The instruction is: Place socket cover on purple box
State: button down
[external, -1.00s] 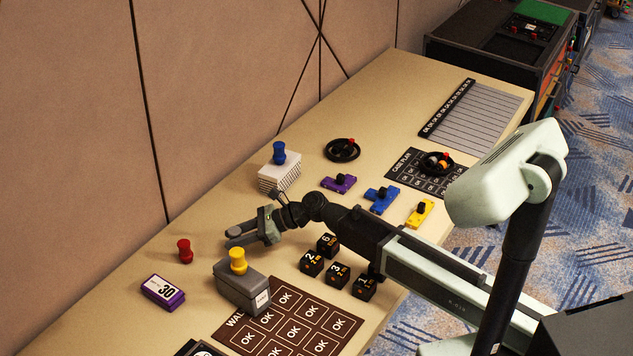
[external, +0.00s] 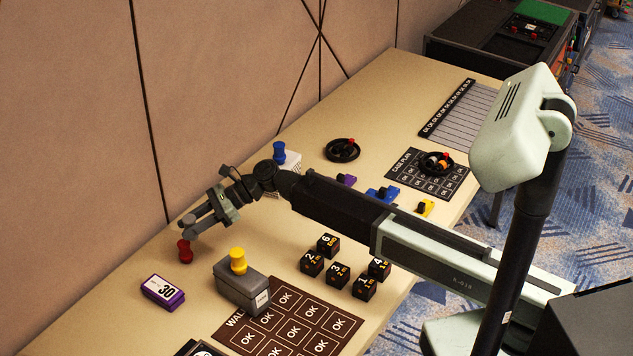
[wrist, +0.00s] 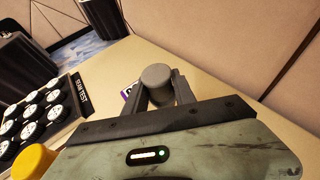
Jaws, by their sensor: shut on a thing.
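My gripper (external: 200,226) is raised above the table's far left part and shut on a grey cylinder, taken to be the socket cover. In the wrist view this cylinder (wrist: 157,76) sits between the two dark fingertips. In the external view it is small and partly merged with the fingers. The purple box (external: 162,291), with a white top marked 30, lies flat on the table, nearer the camera and left of my gripper. In the wrist view only a sliver of the box (wrist: 127,92) shows, left of the cylinder; the rest is hidden behind a finger.
A red peg (external: 185,252) stands just below my fingertips in the picture. A grey box (external: 240,289) with a yellow knob (external: 238,260) stands right of the purple box. Several black number cubes (external: 337,275) are farther right. Bare table surrounds the purple box.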

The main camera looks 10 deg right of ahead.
jog(key=s+a+r+n+g+p, duration=0.1)
jog(key=s+a+r+g, duration=0.1)
jog(key=s+a, duration=0.4)
jog(key=n+p, duration=0.1)
send_over(164, 285)
jog(key=shift+h, duration=0.3)
notch_tip(164, 285, down, 10)
jog(key=b, duration=1)
jog(key=shift+s+r, duration=0.1)
jog(key=shift+r, duration=0.35)
jog(key=shift+f, duration=0.15)
jog(key=c, duration=1)
grip_release()
jog(key=shift+c, duration=0.2)
